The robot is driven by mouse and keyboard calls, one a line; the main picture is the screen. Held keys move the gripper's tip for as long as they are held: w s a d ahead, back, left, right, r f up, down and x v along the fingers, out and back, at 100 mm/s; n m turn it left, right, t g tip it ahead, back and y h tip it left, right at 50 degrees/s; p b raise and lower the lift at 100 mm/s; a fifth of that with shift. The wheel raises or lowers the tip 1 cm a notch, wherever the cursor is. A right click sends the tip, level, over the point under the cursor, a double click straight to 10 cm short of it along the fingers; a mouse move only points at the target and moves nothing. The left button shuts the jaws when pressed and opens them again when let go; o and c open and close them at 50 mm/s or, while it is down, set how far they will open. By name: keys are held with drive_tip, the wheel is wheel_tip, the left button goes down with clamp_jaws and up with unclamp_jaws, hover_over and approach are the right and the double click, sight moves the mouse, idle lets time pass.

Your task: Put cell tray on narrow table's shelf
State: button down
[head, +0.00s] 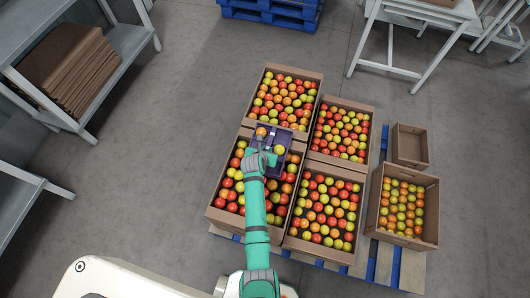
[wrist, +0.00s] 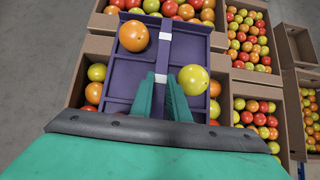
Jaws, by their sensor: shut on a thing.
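The cell tray (wrist: 122,78) is purple with raised dividers and white marks. It carries an orange tomato (wrist: 133,36) in its far left cell and a yellow-green tomato (wrist: 193,79) in its near right cell. My gripper (wrist: 168,84) is shut on the tray's middle divider. In the head view the tray (head: 269,131) is over the left-hand crates of tomatoes, with my arm covering part of it; I cannot tell its height above them. A pale table (head: 427,12) stands at the top right; I cannot tell whether it is the narrow table.
Several cardboard crates (head: 303,164) of tomatoes stand on a blue pallet (head: 384,262), with a small empty box (head: 410,146) at right. Grey shelving (head: 118,42) holding stacked cardboard (head: 62,62) is at left. Another blue pallet (head: 270,12) lies at the top. Grey floor is clear between.

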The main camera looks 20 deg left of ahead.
drive_tip(key=shift+w+a+f, duration=0.1)
drive_tip(key=shift+w+f, duration=0.05)
drive_tip(key=shift+f, duration=0.1)
drive_tip(key=shift+a+f, duration=0.15)
drive_tip(key=shift+f, duration=1.35)
drive_tip(key=shift+f, duration=0.1)
drive_tip(key=c, duration=2.1)
unclamp_jaws()
drive_tip(key=o, duration=0.4)
